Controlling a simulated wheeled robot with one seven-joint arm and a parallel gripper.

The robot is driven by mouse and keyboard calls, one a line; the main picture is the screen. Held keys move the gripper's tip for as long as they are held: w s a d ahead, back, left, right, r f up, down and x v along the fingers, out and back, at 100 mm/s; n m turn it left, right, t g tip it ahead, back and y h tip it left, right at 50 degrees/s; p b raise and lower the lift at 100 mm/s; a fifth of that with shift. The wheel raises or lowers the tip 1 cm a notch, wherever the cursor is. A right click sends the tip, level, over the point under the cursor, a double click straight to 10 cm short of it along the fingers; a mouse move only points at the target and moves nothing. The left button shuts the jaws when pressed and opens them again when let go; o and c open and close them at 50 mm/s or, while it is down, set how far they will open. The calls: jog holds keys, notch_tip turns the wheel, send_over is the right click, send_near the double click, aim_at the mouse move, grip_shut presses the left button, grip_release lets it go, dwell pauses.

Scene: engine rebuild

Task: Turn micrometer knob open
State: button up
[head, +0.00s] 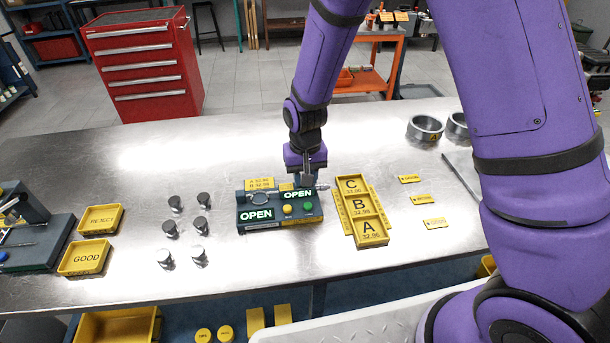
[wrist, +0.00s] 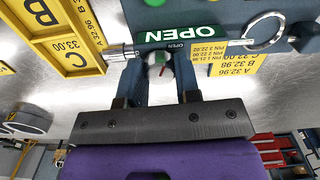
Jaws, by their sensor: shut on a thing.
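The micrometer sits on a dark grey-green fixture (head: 268,222) in the middle of the steel bench, with two lit signs reading OPEN. Its ring-shaped frame (wrist: 265,32) is to the right in the wrist view, and its silvery barrel end (wrist: 121,53) sticks out to the left. My gripper (head: 306,184) reaches down at the back of the fixture. In the wrist view my gripper (wrist: 158,62) has its two fingers on either side of a small rounded knob (wrist: 157,58) beside the OPEN sign. The fingers are shut on it; the exact contact is partly hidden.
A yellow tray marked C, B, A (head: 369,231) stands close right of the fixture. Several dark-topped metal pins (head: 170,229) stand to its left. Yellow GOOD (head: 84,258) and REJECT (head: 101,219) trays lie farther left. Metal rings (head: 424,129) are at the back right.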

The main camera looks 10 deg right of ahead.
jog(key=shift+m, duration=0.6)
jog(key=o, duration=0.9)
jog(key=shift+r, duration=0.1)
notch_tip(320, 180, up, 11)
jog(key=shift+f, duration=0.15)
